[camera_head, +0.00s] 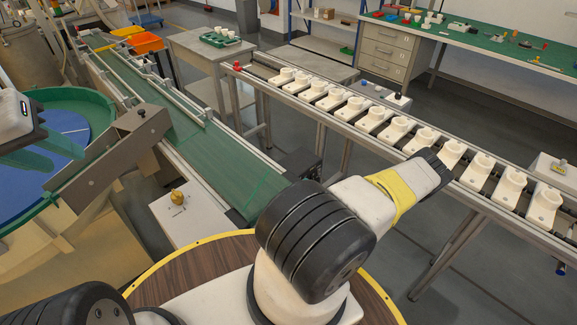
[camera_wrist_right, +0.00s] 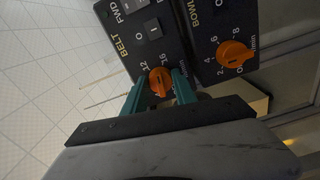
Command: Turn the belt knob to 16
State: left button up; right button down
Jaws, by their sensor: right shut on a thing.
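The orange belt knob (camera_wrist_right: 160,80) sits on the dark belt panel (camera_wrist_right: 133,22), with the marks 12 and 16 beside it in the right wrist view. My right gripper (camera_wrist_right: 159,86) has its green fingers on either side of the knob and is shut on it. The exact mark the knob points to cannot be made out. In the head view the right gripper is hidden and only my right arm shows. My left gripper (camera_head: 42,150) is at the left edge over the green-rimmed bowl, with its green fingers apart and nothing between them.
A second orange knob, the bowl knob (camera_wrist_right: 234,54), is on the adjoining panel close to my right gripper. A black rocker switch (camera_wrist_right: 153,30) is above the belt knob. The green conveyor belt (camera_head: 205,150) and a rail of white holders (camera_head: 400,128) stand ahead.

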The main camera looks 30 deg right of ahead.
jog(key=shift+f+m, duration=0.1)
jog(key=shift+m, duration=1.9)
jog(key=c, duration=1)
grip_release()
jog(key=v, duration=0.8)
